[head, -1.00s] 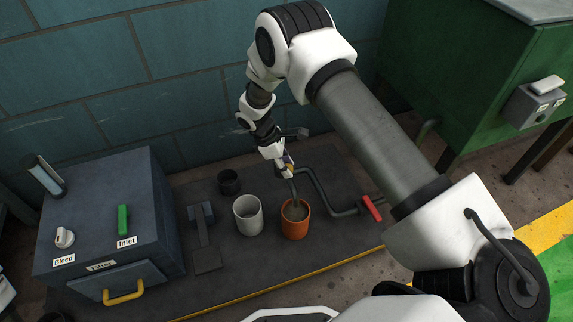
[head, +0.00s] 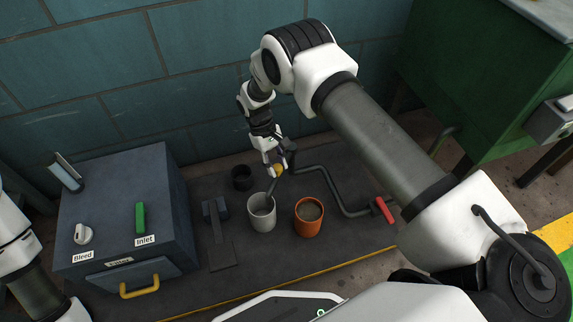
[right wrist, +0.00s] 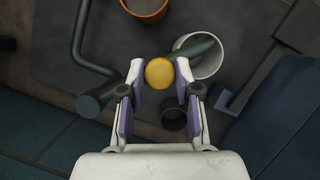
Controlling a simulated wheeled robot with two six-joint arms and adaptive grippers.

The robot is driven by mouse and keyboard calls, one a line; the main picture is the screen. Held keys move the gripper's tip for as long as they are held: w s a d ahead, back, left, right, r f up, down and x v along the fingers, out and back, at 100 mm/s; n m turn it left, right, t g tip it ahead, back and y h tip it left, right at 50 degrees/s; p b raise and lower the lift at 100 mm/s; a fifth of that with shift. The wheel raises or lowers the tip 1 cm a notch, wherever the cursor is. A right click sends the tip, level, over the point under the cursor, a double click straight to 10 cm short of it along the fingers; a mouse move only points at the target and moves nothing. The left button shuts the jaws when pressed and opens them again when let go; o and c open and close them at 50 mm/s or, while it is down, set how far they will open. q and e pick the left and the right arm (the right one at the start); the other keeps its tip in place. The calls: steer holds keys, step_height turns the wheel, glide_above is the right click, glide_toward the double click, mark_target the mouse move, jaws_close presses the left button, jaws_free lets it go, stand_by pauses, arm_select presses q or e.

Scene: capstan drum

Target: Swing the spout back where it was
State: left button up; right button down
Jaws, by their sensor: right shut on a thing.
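The spout (head: 271,188) is a grey pipe with a yellow knob (head: 278,169) on it. Its outlet end is over the mouth of the white cup (head: 262,216). My right gripper (head: 273,166) is shut on the yellow knob. In the right wrist view the knob (right wrist: 159,72) lies between the purple-padded fingers, and the spout (right wrist: 199,48) reaches over the white cup. The orange pot (head: 308,217), filled with something brownish, stands to the right of the white cup with no spout over it. My left gripper is out of view; only part of that arm shows.
A bent pipe (head: 340,197) runs right to a red valve handle (head: 385,210). A small dark cup (head: 241,178) stands behind the white cup. A dark filter box (head: 125,215) is on the left, a pedal-like piece (head: 217,233) beside it. A green cabinet (head: 480,70) is at right.

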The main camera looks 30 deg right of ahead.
steer(key=w+m+t+y+b, duration=0.1)
steer(key=w+m+y+b, duration=0.3)
steer(key=w+m, duration=0.8)
steer(key=shift+w+a+m+t+y+b, duration=0.2)
steer(key=shift+a+m+t+y+b, duration=0.15)
steer(key=shift+m+b, duration=0.75)
steer(key=c, duration=0.8)
jaws_free()
steer(key=shift+d, duration=0.1)
steer(key=v, duration=1.2)
